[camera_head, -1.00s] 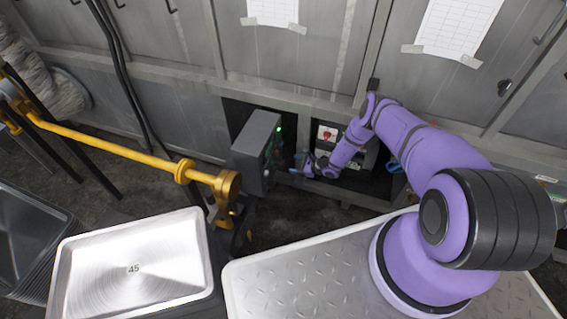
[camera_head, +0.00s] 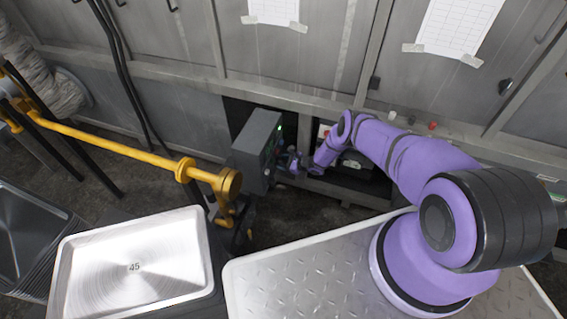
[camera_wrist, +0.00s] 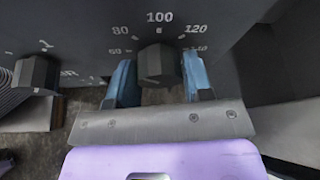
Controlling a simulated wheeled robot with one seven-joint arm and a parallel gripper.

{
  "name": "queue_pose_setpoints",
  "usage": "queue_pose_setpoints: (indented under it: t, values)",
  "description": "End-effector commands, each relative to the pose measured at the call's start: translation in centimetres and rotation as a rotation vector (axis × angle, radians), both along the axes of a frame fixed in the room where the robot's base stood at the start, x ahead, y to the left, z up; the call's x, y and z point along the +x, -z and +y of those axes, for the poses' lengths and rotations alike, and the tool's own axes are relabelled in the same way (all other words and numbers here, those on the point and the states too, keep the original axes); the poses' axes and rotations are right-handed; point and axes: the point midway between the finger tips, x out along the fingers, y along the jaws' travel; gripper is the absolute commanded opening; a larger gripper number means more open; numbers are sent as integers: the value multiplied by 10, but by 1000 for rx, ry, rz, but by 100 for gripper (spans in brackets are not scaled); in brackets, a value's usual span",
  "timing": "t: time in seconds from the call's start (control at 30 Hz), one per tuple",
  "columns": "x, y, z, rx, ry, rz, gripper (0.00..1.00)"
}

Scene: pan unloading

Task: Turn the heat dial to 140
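The dark heat dial (camera_wrist: 157,66) is in the upper middle of the wrist view, on a dark panel with a scale around it reading 60, 80, 100, 120 and 140. The 100 is straight above the dial. I cannot clearly make out a pointer mark on it. My gripper (camera_wrist: 158,60) has its two blue fingers on either side of the dial, with narrow gaps beside it; I see no firm contact. In the head view my gripper (camera_head: 290,162) is at the right side of the grey control box (camera_head: 254,150), whose dial face is turned away.
A second dark knob (camera_wrist: 36,72) is left of the dial. A yellow pipe (camera_head: 120,150) runs to the box's left. A metal tray marked 45 (camera_head: 90,252) and a ridged metal plate (camera_head: 290,285) are in front. A machine frame stands behind my arm.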

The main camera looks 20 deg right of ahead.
Motion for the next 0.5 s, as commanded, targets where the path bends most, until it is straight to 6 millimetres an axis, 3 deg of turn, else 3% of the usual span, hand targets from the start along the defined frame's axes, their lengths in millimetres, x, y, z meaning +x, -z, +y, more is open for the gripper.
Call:
queue_pose_setpoints:
  t: [0.03,0.1,0.5]
  values:
    - [0,0,0,0,0,0,35]
    - [0,0,0,0,0,0,19]
    - [0,0,-1,79,1,104,18]
